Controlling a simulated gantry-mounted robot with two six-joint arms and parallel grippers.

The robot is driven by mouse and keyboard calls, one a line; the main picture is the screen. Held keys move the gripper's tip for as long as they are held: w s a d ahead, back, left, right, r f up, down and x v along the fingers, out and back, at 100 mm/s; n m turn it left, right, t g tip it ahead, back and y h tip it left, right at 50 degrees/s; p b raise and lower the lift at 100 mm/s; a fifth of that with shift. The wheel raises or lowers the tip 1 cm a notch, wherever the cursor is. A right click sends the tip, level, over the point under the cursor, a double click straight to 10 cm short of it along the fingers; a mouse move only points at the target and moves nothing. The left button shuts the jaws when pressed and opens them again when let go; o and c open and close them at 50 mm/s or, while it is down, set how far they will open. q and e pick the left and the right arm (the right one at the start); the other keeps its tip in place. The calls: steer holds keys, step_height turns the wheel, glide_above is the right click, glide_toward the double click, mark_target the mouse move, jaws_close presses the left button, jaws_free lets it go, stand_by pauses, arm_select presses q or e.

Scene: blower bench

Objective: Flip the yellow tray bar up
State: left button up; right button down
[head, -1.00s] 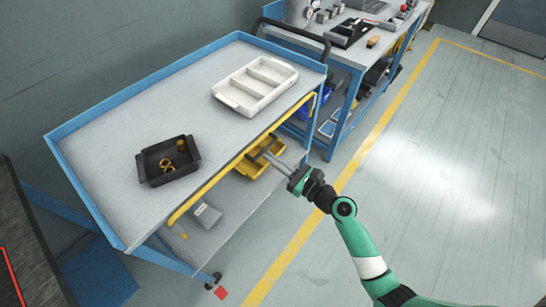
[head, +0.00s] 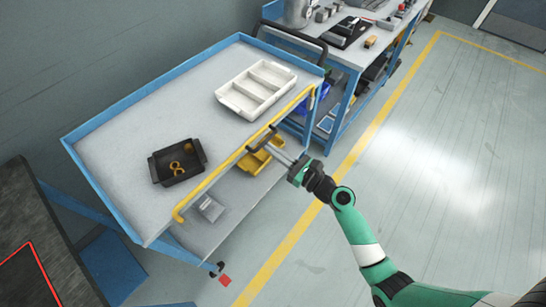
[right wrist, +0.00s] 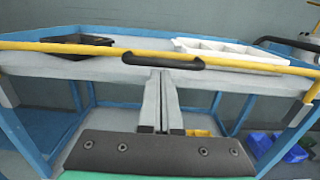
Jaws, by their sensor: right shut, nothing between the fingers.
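The yellow tray bar (head: 220,172) runs along the front edge of the blue-framed cart (head: 125,120), with a black grip (head: 262,139) near its middle. It also crosses the right wrist view (right wrist: 100,50) at about the height of the cart top, with the black grip (right wrist: 162,60) in front. My right gripper (head: 274,148) reaches in from the right with its fingers shut and empty. Its fingertips (right wrist: 160,72) are just below the grip; whether they touch it I cannot tell. My left gripper is not in view.
A black bin (head: 166,172) with yellow rings and a white divided tray (head: 235,102) stand on the cart top. A yellow bin (head: 255,162) and a grey box (head: 210,209) are on the shelf below. A workbench (head: 350,60) stands behind. The floor at right is clear.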

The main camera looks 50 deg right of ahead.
steer(key=s+f+b, duration=0.1)
steer(key=s+f, duration=0.3)
steer(key=s, duration=0.6)
steer(key=shift+s+d+f+b, duration=0.2)
steer(key=shift+s+d+b, duration=0.1)
steer(key=shift+s+b, duration=0.1)
